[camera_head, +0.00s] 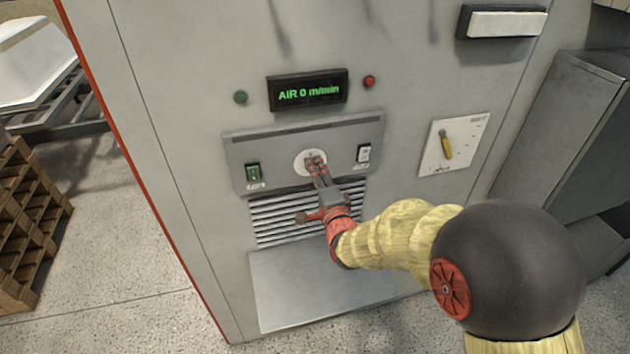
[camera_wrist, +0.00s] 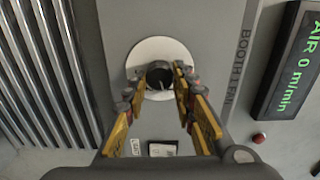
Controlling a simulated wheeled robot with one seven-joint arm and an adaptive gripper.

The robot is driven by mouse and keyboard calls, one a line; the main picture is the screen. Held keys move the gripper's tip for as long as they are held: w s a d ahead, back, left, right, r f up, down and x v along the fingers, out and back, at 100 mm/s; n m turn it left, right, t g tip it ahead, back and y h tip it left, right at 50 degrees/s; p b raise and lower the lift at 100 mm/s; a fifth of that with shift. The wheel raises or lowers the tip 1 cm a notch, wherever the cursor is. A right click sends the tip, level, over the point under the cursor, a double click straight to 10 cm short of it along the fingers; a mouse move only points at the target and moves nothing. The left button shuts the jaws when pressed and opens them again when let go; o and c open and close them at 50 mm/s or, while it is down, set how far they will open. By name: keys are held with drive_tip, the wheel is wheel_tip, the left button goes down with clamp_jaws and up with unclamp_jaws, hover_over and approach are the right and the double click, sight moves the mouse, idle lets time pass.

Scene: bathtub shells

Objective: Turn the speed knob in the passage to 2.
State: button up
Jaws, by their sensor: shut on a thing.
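My gripper (camera_wrist: 160,82) is shut on the knob, one finger on each side. In the head view my gripper (camera_head: 315,163) reaches the white disc (camera_head: 299,165) on the grey cabinet panel and hides most of the knob. The display (camera_head: 307,90) above reads AIR 0 m/min.
A green rocker switch (camera_head: 253,174) is left of the disc and a white switch (camera_head: 364,153) right of it. A vent grille (camera_head: 280,218) lies below. A white plate with a yellow lever (camera_head: 446,145) is further right.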

drive_tip(key=m+b, duration=0.2)
drive_tip(key=m, duration=0.1)
drive_tip(key=m+b, duration=0.2)
drive_tip(key=b, duration=0.1)
drive_tip(key=m+b, duration=0.3)
drive_tip(key=shift+f+m, duration=0.25)
drive_tip(key=shift+m, duration=0.05)
drive_tip(key=shift+b, duration=0.3)
drive_tip(key=o, duration=1.1)
drive_tip(key=shift+o, duration=0.3)
drive_tip(key=shift+r, duration=0.1)
drive_tip(key=v, duration=1.2)
